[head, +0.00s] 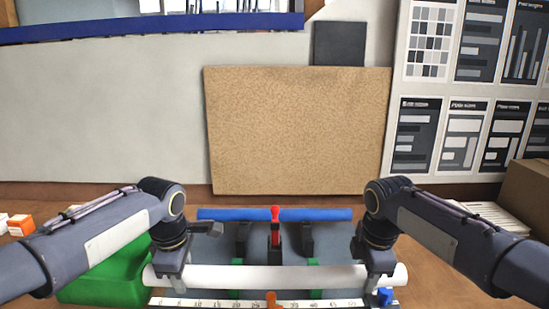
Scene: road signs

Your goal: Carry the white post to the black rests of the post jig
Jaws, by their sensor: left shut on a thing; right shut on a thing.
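The white post (275,276) is held level, running left to right across the front of the jig. My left gripper (172,272) is shut on it near its left end. My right gripper (378,270) is shut on it near its right end. The post jig has a grey base (210,248). Its black rests, a left one (242,241) and a right one (306,241), stand behind the post in the picture. A red-topped black clamp (275,228) stands between them. Green supports (314,264) show just behind the post, partly hidden by it.
A blue bar (225,214) runs along the back of the jig. A ruler strip (220,302) with an orange piece (271,299) lies in front. A green bin (110,278) is at left, a blue knob (385,296) at right. A cork board (298,130) stands behind.

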